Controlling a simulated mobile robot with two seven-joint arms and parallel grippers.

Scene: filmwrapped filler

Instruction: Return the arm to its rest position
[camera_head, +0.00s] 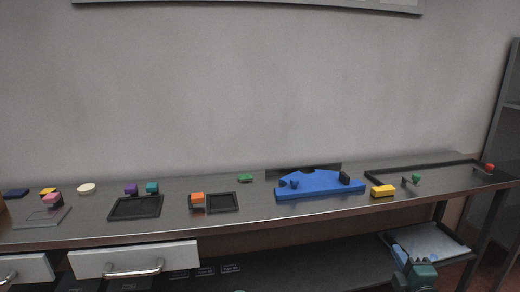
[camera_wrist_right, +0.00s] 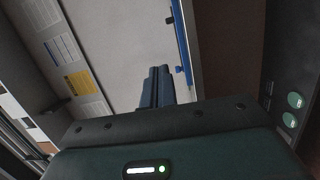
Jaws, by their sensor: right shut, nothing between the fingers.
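My right gripper (camera_head: 400,251) shows at the lower right of the head view, below the tabletop level, with its dark green wrist body at the picture's bottom edge. Its blue-grey fingers (camera_wrist_right: 157,84) point away from the camera in the right wrist view. They are together, with nothing between them. The gripper appears in front of a pale panel with a dark rim (camera_head: 440,241); I cannot tell whether they touch. My left gripper is not in view.
A long dark table (camera_head: 260,208) crosses the head view, bearing a blue fixture (camera_head: 320,190), a yellow block (camera_head: 383,191), an orange block (camera_head: 197,197) and dark trays (camera_head: 136,208). A white drawer (camera_head: 135,259) is below. A lower shelf (camera_head: 300,265) lies under the table.

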